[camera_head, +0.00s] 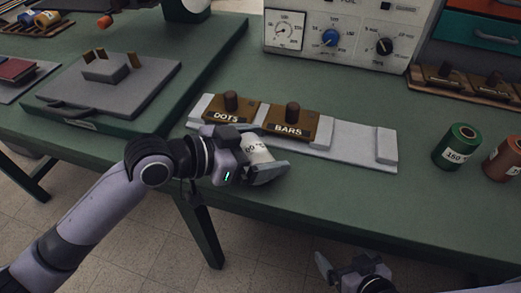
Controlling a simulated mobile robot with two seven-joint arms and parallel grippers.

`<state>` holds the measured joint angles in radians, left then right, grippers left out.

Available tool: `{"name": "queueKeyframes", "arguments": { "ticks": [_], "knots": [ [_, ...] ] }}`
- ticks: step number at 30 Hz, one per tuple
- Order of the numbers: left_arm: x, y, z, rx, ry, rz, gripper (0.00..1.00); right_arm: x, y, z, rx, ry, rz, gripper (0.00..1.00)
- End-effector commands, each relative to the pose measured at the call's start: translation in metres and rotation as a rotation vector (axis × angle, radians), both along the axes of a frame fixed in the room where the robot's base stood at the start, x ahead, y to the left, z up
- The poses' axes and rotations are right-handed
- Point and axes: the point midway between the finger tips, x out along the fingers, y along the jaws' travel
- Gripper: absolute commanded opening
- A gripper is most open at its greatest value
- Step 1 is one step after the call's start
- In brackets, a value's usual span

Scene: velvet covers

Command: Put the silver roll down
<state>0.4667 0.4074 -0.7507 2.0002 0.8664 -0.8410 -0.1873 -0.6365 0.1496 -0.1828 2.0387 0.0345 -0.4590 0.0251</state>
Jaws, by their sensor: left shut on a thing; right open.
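The silver roll (256,149) has a pale label with dark print, partly hidden by my gripper. My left gripper (266,154) is shut on it, at the front edge of the green table in front of the DOTS and BARS blocks. I cannot tell whether the roll touches the table. My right gripper (345,268) is open and empty at the bottom of the view, low in front of the table.
A grey rack (350,145) holds the DOTS block (226,109) and BARS block (291,123). A green roll (456,148) and a copper roll (504,159) stand at right. A control box (345,35) stands behind. Green tabletop (390,205) is clear at front right.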

Motion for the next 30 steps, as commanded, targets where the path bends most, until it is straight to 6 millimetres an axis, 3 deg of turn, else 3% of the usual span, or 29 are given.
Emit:
{"name": "queueKeyframes", "arguments": {
  "ticks": [11,12,13,22,30],
  "knots": [
    [0.0,0.0,-0.006,-0.001,-0.002,0.001,0.59,0.001,0.001,0.0,0.002,-0.002,0.001,0.97],
    [0.0,0.0,-0.007,0.0,-0.001,0.0,0.98,0.001,0.001,0.0,0.002,-0.001,0.001,0.97],
    [0.0,0.0,-0.006,0.0,-0.001,0.0,1.0,0.001,0.001,0.0,0.002,-0.002,0.002,0.97],
    [0.0,0.0,-0.001,-0.001,-0.002,0.0,1.0,0.001,0.001,0.002,0.001,-0.002,0.002,0.97],
    [-0.016,0.033,0.012,0.004,-0.003,0.002,1.0,0.001,0.0,0.004,-0.002,-0.006,0.004,0.97]
  ]
}}
